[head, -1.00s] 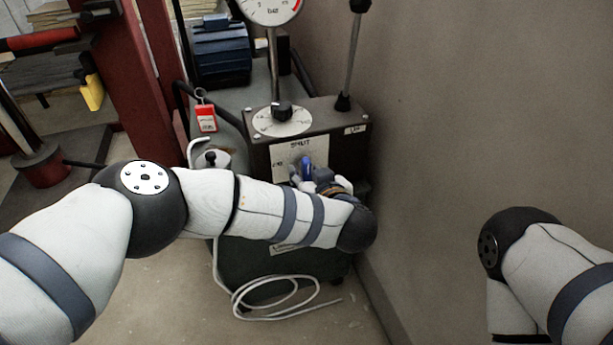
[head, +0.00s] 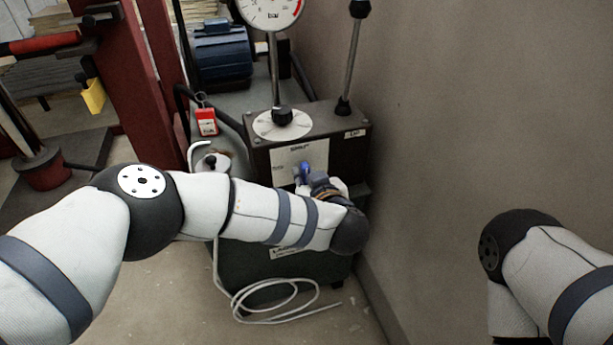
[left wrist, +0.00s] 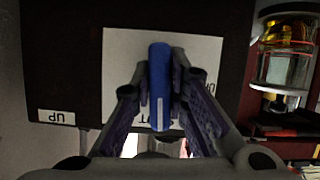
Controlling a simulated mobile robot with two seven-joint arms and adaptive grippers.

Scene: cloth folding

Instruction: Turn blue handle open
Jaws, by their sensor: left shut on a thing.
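The blue handle (head: 303,171) is on the front of the dark box, over a white label plate (head: 284,160). In the left wrist view the blue handle (left wrist: 159,88) stands lengthwise in the middle of the picture, over the white plate (left wrist: 118,60). My left gripper (left wrist: 160,75) is shut on it, one finger on each side. In the head view my left gripper (head: 312,180) is small and partly hidden behind my own wrist. My right arm shows at the right edge; its gripper is out of view.
The box (head: 330,140) carries a dial gauge (head: 270,10) and an upright lever (head: 353,60). A round dial knob (head: 282,117) sits on its top. A bare wall (head: 470,120) stands close on the right. A coiled hose (head: 275,298) lies below. A red tag (head: 206,121) hangs at the left.

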